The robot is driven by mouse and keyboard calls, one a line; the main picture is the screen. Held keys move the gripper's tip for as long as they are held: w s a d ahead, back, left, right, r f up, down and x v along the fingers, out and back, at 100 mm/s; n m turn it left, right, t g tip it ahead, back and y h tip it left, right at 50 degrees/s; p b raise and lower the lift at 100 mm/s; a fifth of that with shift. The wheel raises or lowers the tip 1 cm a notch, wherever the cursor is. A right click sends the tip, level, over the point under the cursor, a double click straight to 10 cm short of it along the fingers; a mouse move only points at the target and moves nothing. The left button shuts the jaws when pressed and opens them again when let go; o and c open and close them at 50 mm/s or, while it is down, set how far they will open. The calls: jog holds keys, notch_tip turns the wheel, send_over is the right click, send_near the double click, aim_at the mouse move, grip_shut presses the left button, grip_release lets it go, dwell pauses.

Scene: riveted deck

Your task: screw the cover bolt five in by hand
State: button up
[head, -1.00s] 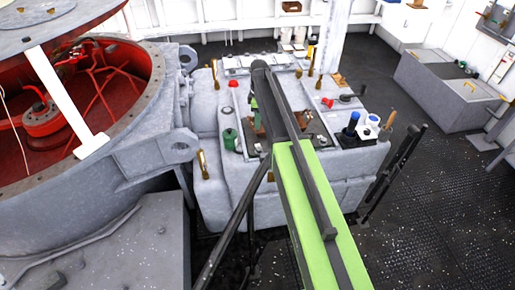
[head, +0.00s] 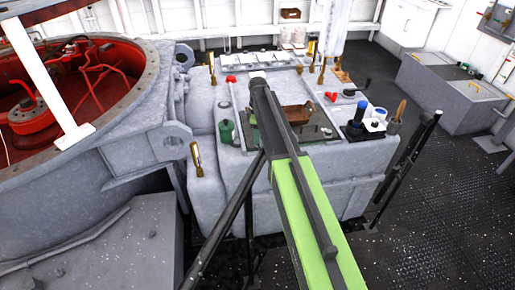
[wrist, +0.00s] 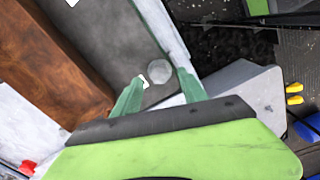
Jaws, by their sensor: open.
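My gripper (wrist: 162,80) is open in the wrist view, with its two green fingers spread apart. A round grey disc (wrist: 159,71), which looks like a bolt head, lies between the fingertips near the edge of a dark cover plate (wrist: 100,25). I cannot tell whether this is bolt five, or whether the fingers touch it. A small white tag (wrist: 143,81) sits by the left fingertip. In the head view, the cover plate (head: 312,132) lies on top of a grey housing (head: 330,165). My arm hides most of the gripper there.
A brown block (head: 297,113) stands on the plate. A green canister (head: 226,132) stands at left; blue and white containers (head: 358,114) stand at right. A large open drum with red insides (head: 38,110) is at the far left. Dark deck floor (head: 430,185) is open at right.

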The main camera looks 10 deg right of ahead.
notch_tip(320, 180, down, 2)
jog(key=shift+f+b, duration=0.1)
jog(key=shift+b, duration=0.35)
grip_shut()
jog(key=m, duration=0.5)
jog(key=shift+m, duration=0.3)
jog(key=m, duration=0.5)
jog(key=shift+w+d, duration=0.1)
jog(key=shift+m, duration=0.3)
